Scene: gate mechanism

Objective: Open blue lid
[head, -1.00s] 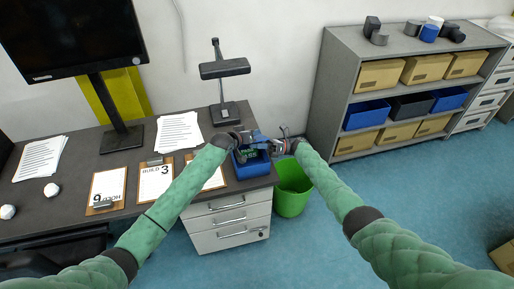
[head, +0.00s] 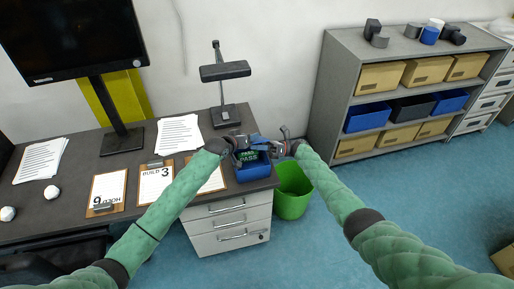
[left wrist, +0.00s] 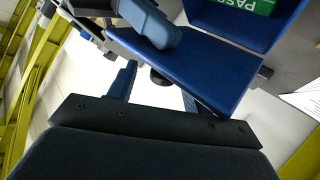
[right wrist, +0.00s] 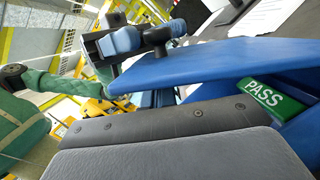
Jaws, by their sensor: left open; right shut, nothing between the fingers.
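The blue box (head: 254,173) stands at the right end of the desk, with its blue lid (left wrist: 205,65) raised. The lid also shows in the right wrist view (right wrist: 225,60), tilted up beside the box opening. A green block marked PASS (right wrist: 275,98) lies inside. My left gripper (left wrist: 155,95) is open at the lid's edge, with a dark round knob (left wrist: 160,78) near its fingers; I cannot tell whether they touch. My right gripper (head: 272,148) is shut and empty, close against the lid's underside or edge; its exact contact is hidden.
A green bin (head: 293,190) stands right of the drawers (head: 230,222). A lamp (head: 224,72) stands behind the box. Clipboards (head: 156,183) lie left on the desk. A grey shelf (head: 345,85) is at the right, with open floor before it.

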